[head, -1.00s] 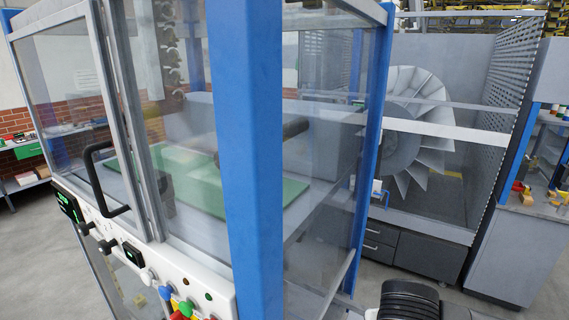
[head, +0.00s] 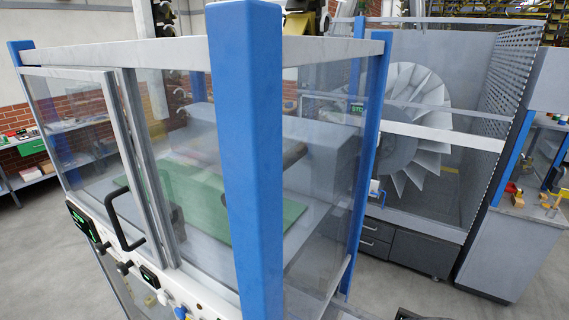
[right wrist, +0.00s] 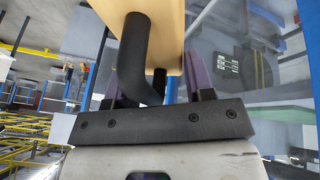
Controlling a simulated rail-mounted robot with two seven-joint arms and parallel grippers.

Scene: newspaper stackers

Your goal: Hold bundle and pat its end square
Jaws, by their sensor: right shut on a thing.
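My right gripper (right wrist: 158,85) shows in the right wrist view, with dark purple fingers on either side of a curved black handle (right wrist: 134,50). It is shut on this handle. The handle joins a tan, smooth block (right wrist: 170,14), cut off by the top edge of the view. My left gripper is in neither view. I cannot make out any newspaper bundle in either view.
In the head view, a glass-walled cabinet with a blue post (head: 248,150) fills the middle. It has a black door handle (head: 122,222) and a green mat (head: 205,200) inside. A fenced grey fan wheel (head: 405,125) stands behind. Grey floor (head: 390,290) shows at lower right.

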